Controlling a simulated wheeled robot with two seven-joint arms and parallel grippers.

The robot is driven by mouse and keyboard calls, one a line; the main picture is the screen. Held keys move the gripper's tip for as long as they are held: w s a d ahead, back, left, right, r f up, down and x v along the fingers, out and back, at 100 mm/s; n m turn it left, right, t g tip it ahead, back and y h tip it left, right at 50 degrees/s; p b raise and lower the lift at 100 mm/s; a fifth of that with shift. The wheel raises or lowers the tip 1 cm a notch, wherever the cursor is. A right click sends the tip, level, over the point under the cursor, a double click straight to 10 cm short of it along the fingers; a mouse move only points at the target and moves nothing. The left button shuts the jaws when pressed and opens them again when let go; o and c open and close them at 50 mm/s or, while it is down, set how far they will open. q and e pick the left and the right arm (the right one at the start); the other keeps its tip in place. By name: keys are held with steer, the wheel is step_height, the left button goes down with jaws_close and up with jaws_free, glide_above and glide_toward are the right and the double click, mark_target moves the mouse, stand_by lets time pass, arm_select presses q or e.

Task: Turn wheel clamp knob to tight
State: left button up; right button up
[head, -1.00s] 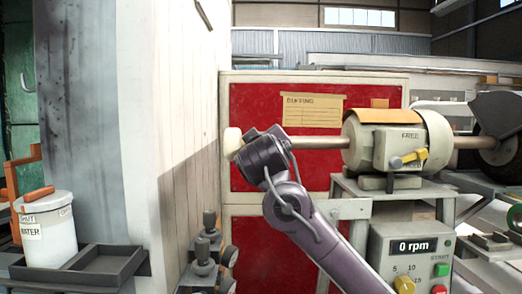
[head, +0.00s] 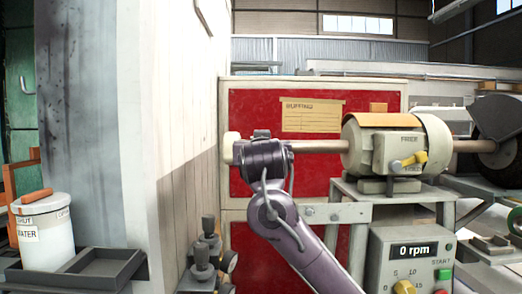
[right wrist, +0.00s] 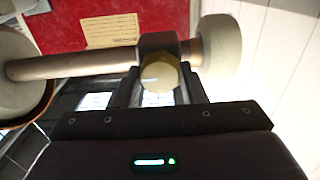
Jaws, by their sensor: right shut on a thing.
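The yellow clamp knob (right wrist: 160,76) shows in the right wrist view below a dark clamp block (right wrist: 157,44) on the shaft. My right gripper (right wrist: 160,88) is shut on the knob, one finger on each side. In the head view my right gripper (head: 262,150) is at the shaft's left end, and my wrist hides the knob. A pale buffing wheel (head: 231,148) sits at the shaft end, just left of my gripper; it also shows in the right wrist view (right wrist: 220,42). Any tight mark is not readable. My left gripper is not in view.
The beige motor (head: 398,148) with a yellow lever (head: 409,160) stands on a metal stand to the right. A control box (head: 405,260) reads 0 rpm. A white wall (head: 175,90) is close on the left. A water pot (head: 42,235) stands in a dark tray.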

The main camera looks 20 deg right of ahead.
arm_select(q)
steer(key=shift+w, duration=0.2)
arm_select(e)
steer(key=shift+f, duration=0.15)
steer(key=o, duration=1)
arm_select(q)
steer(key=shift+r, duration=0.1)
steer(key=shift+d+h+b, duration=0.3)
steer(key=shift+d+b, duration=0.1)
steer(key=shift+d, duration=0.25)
arm_select(e)
steer(key=v, duration=0.7)
steer(key=shift+s, duration=0.4)
steer(key=shift+a, duration=0.15)
